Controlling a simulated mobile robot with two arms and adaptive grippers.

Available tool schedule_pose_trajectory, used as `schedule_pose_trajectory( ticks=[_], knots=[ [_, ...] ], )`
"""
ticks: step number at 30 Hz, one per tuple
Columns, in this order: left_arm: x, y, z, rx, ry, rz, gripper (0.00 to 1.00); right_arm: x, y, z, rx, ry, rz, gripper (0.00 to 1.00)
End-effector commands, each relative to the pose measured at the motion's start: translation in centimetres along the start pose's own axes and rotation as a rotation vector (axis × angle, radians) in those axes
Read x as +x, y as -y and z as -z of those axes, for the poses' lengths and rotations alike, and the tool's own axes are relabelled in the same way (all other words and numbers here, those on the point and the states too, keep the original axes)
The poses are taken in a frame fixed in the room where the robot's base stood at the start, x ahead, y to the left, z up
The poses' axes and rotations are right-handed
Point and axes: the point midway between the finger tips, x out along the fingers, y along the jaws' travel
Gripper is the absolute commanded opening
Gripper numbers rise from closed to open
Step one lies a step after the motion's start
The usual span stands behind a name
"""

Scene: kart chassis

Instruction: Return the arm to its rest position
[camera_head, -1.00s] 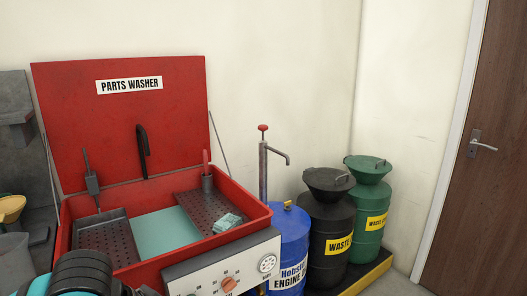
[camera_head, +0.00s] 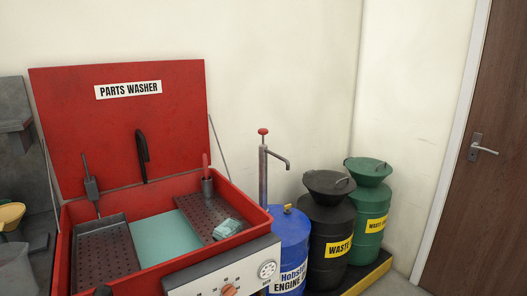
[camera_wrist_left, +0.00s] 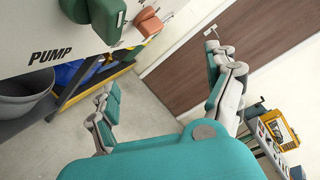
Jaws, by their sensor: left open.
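My left gripper (camera_wrist_left: 163,72) shows in the left wrist view with its two teal-and-grey fingers spread wide and nothing between them. Below the fingers, my teal wrist fills the bottom of that view. The gripper itself is not in the head view; only a small dark piece, perhaps of my arm, shows at the bottom edge there. My right gripper is in neither view.
The open red parts washer (camera_head: 250,215) stands at left in the head view, with a teal cloth (camera_head: 228,227) inside. Blue (camera_head: 289,245), black (camera_head: 328,245) and green (camera_head: 367,225) drums stand beside it. A grey bin (camera_wrist_left: 22,95) and bare floor (camera_wrist_left: 60,145) show in the wrist view.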

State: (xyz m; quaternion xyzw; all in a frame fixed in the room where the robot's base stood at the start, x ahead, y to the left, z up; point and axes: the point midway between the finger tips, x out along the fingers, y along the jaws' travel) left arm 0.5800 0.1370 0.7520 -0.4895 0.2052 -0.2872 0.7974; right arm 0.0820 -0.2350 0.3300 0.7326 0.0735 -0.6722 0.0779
Motion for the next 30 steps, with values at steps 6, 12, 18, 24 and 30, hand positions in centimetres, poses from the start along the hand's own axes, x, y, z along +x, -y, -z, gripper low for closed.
schedule_pose_trajectory(
  ticks=[6, 12, 18, 24, 30],
  knots=[
    [-7.4, -14.5, 6.0, -0.678, 0.269, -0.35, 0.88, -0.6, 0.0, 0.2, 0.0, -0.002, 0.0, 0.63],
    [-16.5, -23.4, 14.6, -1.152, 0.536, -0.618, 0.88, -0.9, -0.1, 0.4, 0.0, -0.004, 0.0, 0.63],
    [-26.7, -27.9, 25.1, -1.531, 0.834, -0.867, 0.88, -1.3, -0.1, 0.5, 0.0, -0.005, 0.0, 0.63],
    [-36.0, -28.5, 35.0, -1.797, 1.138, -1.078, 0.88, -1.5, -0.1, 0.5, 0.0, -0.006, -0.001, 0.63],
    [-40.9, -27.4, 40.4, -1.914, 1.323, -1.189, 0.88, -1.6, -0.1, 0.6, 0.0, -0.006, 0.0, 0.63]
  ],
)
